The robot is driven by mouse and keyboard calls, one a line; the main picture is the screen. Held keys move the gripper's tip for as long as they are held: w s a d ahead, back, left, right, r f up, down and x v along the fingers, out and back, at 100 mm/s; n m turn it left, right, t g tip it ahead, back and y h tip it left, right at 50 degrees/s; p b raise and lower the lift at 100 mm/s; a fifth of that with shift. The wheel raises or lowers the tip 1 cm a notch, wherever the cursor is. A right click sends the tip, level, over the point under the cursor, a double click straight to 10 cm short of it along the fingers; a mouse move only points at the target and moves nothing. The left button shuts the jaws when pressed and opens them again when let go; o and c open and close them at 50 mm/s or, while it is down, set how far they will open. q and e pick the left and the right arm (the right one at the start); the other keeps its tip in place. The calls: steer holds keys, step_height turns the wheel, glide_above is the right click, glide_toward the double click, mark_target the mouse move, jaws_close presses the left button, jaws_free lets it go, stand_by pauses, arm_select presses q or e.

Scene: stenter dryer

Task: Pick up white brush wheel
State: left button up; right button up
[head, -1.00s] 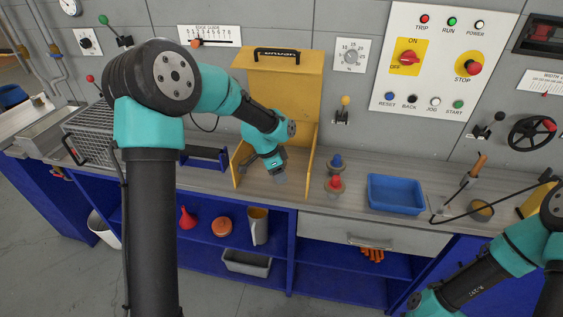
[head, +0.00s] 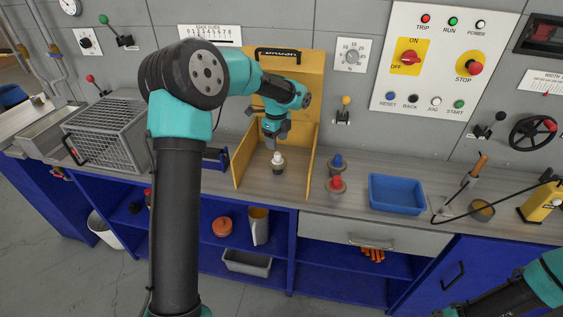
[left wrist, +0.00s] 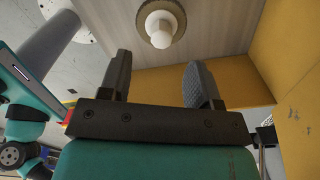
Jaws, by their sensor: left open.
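The white brush wheel (head: 277,161) stands upright on the wooden counter inside the yellow box, with a white knob on top. In the left wrist view the white brush wheel (left wrist: 161,24) sits at the top, beyond the fingertips. My left gripper (head: 272,141) points down inside the yellow box, above the wheel and slightly left of it. In the left wrist view my left gripper (left wrist: 158,75) has its two fingers apart with nothing between them. Part of my right arm shows at the lower right, but its gripper is not visible.
The yellow box (head: 314,140) has side walls and a back close around my left gripper. A blue-topped wheel (head: 337,163) and a red-topped wheel (head: 336,186) stand just right of it. A blue tray (head: 397,194) lies further right on the counter.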

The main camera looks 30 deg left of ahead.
mark_target(277, 153)
arm_select(q)
steer(key=shift+f, duration=1.2)
steer(key=shift+w+f, duration=0.1)
steer(key=shift+f, duration=2.5)
jaws_close()
steer(key=shift+r, duration=0.1)
